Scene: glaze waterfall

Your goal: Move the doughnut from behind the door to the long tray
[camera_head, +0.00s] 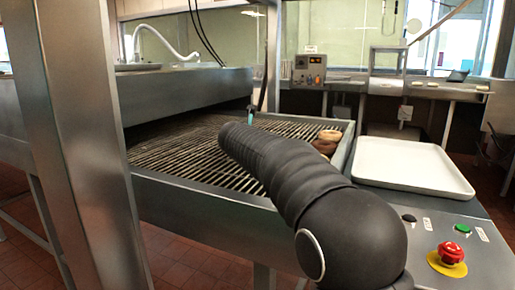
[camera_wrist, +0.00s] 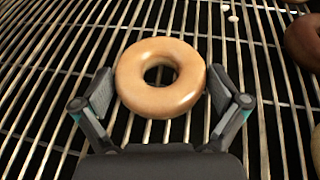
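A glazed, light-brown doughnut (camera_wrist: 135,78) lies flat on the metal bars in the wrist view. My gripper (camera_wrist: 161,78) is open, with one finger on either side of this doughnut. The fingertips are very close to its edges; I cannot tell whether they touch. In the head view my arm reaches over the grate and hides this doughnut, while my gripper (camera_head: 251,115) shows only as a small part at the arm's far end. The long white tray (camera_head: 415,167) lies empty at the right of the grate. I cannot make out a door for certain.
Several other doughnuts (camera_head: 326,142) sit at the grate's right edge; a dark one (camera_wrist: 306,40) shows in the wrist view. A steel post (camera_head: 75,130) and red stop button (camera_head: 450,252) are nearer.

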